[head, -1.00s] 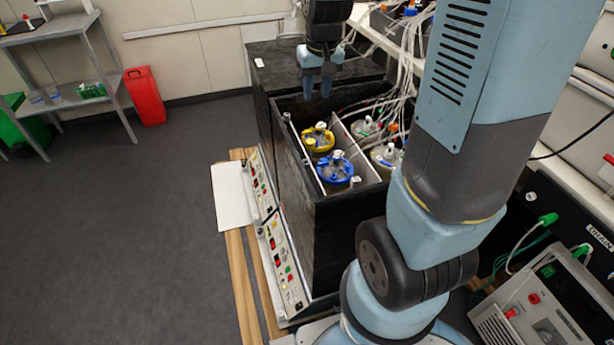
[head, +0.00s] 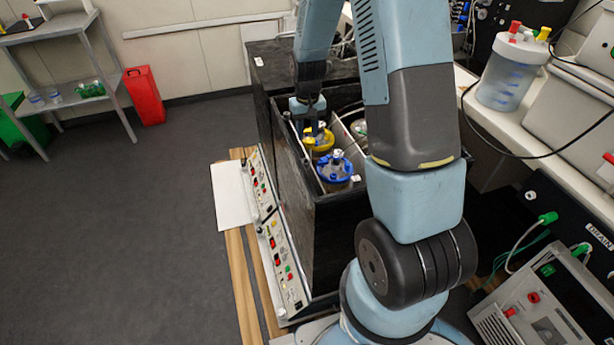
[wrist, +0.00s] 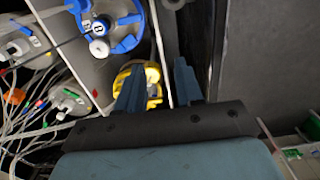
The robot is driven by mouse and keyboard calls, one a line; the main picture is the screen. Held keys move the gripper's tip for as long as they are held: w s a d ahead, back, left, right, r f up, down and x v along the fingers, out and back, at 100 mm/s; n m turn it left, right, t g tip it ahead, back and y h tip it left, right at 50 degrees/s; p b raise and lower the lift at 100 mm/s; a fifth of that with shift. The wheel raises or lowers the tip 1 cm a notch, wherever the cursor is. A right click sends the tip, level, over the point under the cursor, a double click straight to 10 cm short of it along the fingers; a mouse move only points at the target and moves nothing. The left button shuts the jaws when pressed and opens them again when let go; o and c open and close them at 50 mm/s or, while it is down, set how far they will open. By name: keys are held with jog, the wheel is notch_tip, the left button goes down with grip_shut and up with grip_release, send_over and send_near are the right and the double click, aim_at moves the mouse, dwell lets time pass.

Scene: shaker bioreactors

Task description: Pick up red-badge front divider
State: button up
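Two pale divider panels stand in the black shaker box. One is a thin strip (wrist: 160,50) along the box's front wall, its edge also showing in the head view (head: 313,172). The other is a wider panel (wrist: 80,62) between the vessel rows, with a small red mark (wrist: 95,93) low on its face. I see no badge on the thin strip. My gripper (wrist: 158,78) is open, pointing down into the box; in the wrist view its fingers lie on either side of the thin strip. Contact cannot be told. In the head view my gripper (head: 315,130) is beside the yellow-capped vessel.
A yellow-capped vessel (head: 319,140) is right by my fingers and partly hidden by one in the wrist view. A blue-capped vessel (head: 334,168) stands close by. Tubes and cables (wrist: 38,105) crowd the other row. The black box wall (head: 335,240) rises around them.

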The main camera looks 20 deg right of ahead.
notch_tip(320, 180, down, 12)
jog(key=shift+r, duration=0.1)
dwell(0.6)
grip_shut()
dwell(0.4)
